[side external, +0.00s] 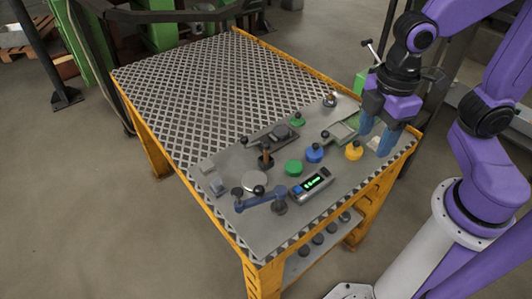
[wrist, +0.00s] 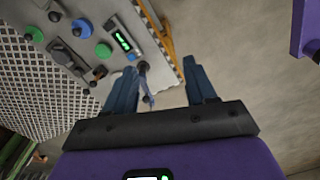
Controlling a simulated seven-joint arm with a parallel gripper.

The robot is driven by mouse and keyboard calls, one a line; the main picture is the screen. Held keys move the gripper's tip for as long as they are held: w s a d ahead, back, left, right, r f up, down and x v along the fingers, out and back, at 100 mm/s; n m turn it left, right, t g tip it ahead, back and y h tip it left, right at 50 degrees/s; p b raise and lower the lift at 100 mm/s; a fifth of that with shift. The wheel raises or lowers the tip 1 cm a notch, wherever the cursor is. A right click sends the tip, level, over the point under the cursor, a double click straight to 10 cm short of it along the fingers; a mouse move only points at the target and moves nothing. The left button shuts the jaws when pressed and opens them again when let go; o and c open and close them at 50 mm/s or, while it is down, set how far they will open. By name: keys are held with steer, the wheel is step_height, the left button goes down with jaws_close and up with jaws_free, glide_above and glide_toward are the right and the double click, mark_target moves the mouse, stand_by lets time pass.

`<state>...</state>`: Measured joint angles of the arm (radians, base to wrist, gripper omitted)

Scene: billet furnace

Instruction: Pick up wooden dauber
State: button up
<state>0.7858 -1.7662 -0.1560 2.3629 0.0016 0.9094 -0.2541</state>
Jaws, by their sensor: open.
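The likely wooden dauber (side external: 266,157) is a short brown upright handle with a dark base, standing mid-panel on the grey worktop in the side external view. A small brownish piece (wrist: 99,72) in the wrist view may be the same thing, but it is too small to be sure. My gripper (side external: 375,137) has two blue fingers pointing down, over the right end of the worktop, well to the right of the brown handle. In the wrist view my gripper (wrist: 159,66) is open, fingers wide apart, with nothing between the fingertips.
A blue lever (side external: 262,201) and a lit display box (side external: 311,184) stand at the front. Green (side external: 294,168), blue (side external: 314,153) and yellow (side external: 354,151) knobbed pieces lie between the handle and my gripper. The patterned table top (side external: 195,95) behind is clear.

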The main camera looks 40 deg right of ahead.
steer(key=w+a+f+n, duration=0.1)
steer(key=w+a+n, duration=0.15)
steer(key=w, duration=0.45)
steer(key=w+a+f+n, duration=0.1)
steer(key=w+a, duration=0.2)
steer(key=w, duration=0.4)
steer(key=n, duration=0.4)
glide_above(266, 151)
step_height(266, 151, down, 5)
steer(key=f, duration=0.7)
steer(key=d+f, duration=0.1)
steer(key=f, duration=0.3)
steer(key=shift+w+f, duration=0.15)
steer(key=shift+w, duration=0.2)
steer(key=shift+a+f, duration=0.15)
steer(key=shift+f, duration=1.3)
steer(key=shift+a+f, duration=0.1)
steer(key=shift+f, duration=1.35)
jaws_close()
